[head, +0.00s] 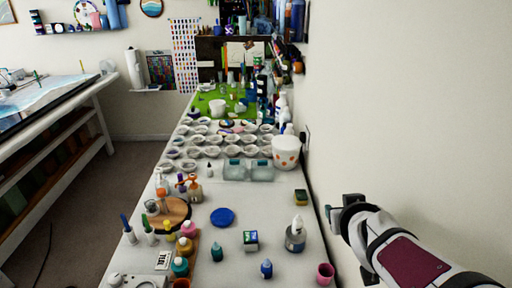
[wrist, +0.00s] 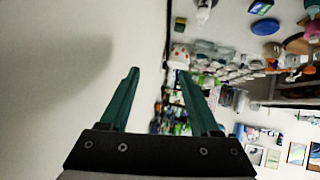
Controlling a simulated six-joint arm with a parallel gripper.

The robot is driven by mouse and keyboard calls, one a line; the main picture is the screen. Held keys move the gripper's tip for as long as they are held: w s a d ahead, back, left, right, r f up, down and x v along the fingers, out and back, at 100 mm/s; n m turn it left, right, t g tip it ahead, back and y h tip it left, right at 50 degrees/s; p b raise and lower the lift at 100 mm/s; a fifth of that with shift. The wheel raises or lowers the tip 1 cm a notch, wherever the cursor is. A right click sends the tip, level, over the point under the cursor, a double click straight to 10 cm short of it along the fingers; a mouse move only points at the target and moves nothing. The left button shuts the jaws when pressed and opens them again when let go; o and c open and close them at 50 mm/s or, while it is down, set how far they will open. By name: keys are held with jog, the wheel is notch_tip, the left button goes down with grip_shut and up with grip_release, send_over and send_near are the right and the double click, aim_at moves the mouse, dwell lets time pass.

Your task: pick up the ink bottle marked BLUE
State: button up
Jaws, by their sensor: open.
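A small dark-blue bottle (head: 266,268) stands upright near the front of the white table in the head view. A teal bottle (head: 217,252) stands to its left. Other small bottles, pink (head: 188,229), amber (head: 184,246) and green-teal (head: 180,267), stand further left. I cannot read the word BLUE on any of these bottles. My gripper (head: 338,207) is at the table's right edge by the wall, well above and to the right of the dark-blue bottle. In the wrist view my gripper (wrist: 159,71) is open, with nothing between its fingers.
A blue disc (head: 222,217) lies mid-table. Several cups stand behind. The wall (head: 400,110) is close on the right.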

jog(key=w+a+f+n+t+y, duration=0.1)
jog(key=w+a+n+t+y, duration=0.1)
jog(key=w+a+n+y, duration=0.3)
jog(key=n+g+y, duration=0.2)
jog(key=n+y, duration=0.1)
jog(key=y, duration=0.3)
send_over(269, 263)
jog(key=s+d, duration=0.2)
jog(key=s, duration=0.1)
notch_tip(269, 263, down, 2)
notch_tip(269, 263, down, 21)
jog(key=shift+s+d+f, duration=0.1)
jog(key=shift+d, duration=0.05)
jog(key=x, duration=0.7)
jog(key=shift+w+a+f, duration=0.2)
jog(key=shift+w+a, duration=0.05)
jog(key=shift+w, duration=0.05)
grip_shut()
